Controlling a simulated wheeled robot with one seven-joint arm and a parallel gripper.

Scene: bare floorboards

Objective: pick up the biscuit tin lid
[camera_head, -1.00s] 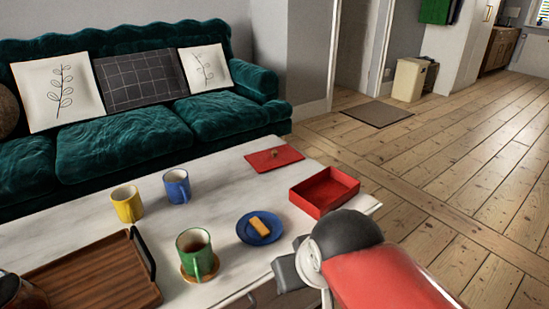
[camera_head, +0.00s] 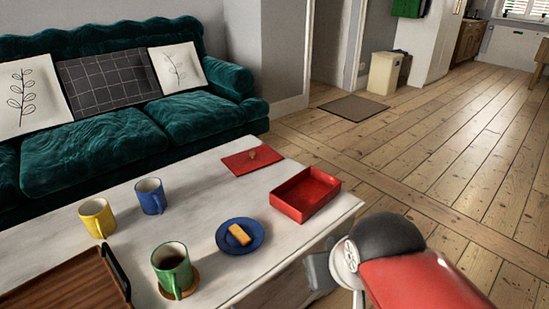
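The biscuit tin lid (camera_head: 240,166) is a flat red rectangle with a small knob (camera_head: 252,155) on top. It lies flat on the far part of the white table, toward the sofa. The open red tin (camera_head: 326,196) stands apart from it, nearer the table's right end. My gripper (camera_head: 318,272) is at the table's near right edge, close to the tin and well short of the lid. My arm hides part of it, and I cannot see whether its fingers are apart. Nothing shows in it.
On the white table (camera_head: 205,190) stand a blue plate with a biscuit (camera_head: 262,244), a green mug (camera_head: 172,268) on a coaster, a yellow mug (camera_head: 97,218), a blue mug (camera_head: 151,196) and a wooden tray (camera_head: 70,285). A green sofa (camera_head: 110,140) is behind. Floor at right is clear.

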